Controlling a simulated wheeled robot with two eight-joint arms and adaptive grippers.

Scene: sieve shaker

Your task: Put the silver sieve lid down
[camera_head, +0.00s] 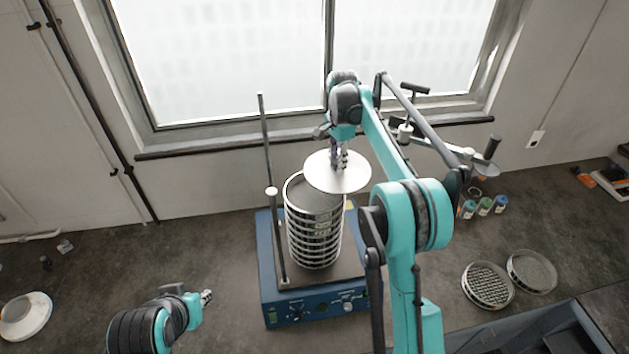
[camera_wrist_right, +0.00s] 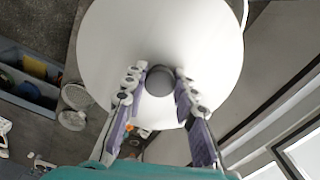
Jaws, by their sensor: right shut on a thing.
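The silver sieve lid (camera_head: 352,182) is a round pale disc held above and slightly to the right of the sieve stack (camera_head: 314,232). My right gripper (camera_head: 339,164) is shut on the lid's knob; in the right wrist view the lid (camera_wrist_right: 112,45) fills the top and its grey knob (camera_wrist_right: 161,81) sits between the fingers. The stack of several round metal sieves stands upright on the blue shaker (camera_head: 290,302), and the lid hides part of its top rim. My left gripper (camera_head: 207,297) is low at the left, away from the stack; its jaws are too small to judge.
A tall rod (camera_head: 265,140) and a shorter rod (camera_head: 276,230) rise from the shaker's left side. Two loose sieves (camera_head: 488,285) (camera_head: 532,271) lie on the counter at the right, near several small jars (camera_head: 485,206). A white round object (camera_head: 25,315) is at far left. The counter left of the shaker is mostly clear.

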